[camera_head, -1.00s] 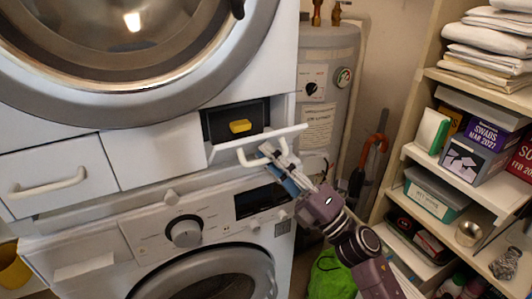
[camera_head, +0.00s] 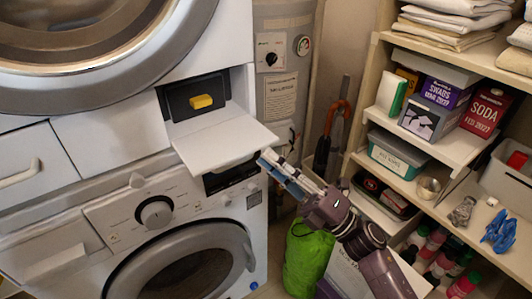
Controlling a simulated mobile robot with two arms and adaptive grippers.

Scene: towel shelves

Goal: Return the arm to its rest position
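My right arm comes in from the lower right, and its purple-grey gripper (camera_head: 268,160) points up and left. Its tips are just right of the front of an open white flap (camera_head: 225,137) between the two stacked machines. I cannot tell whether they touch it or how far apart the fingers are. No held object shows. Behind the flap is a dark recess with a yellow block (camera_head: 201,101) in it. My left gripper is not in view.
The upper machine (camera_head: 90,95) and the lower washer (camera_head: 195,250) fill the left. A grey tank (camera_head: 283,60) and a green bag (camera_head: 307,262) stand behind my arm. Shelves (camera_head: 440,140) with towels (camera_head: 455,20), boxes and a teal-rimmed bin (camera_head: 393,160) fill the right.

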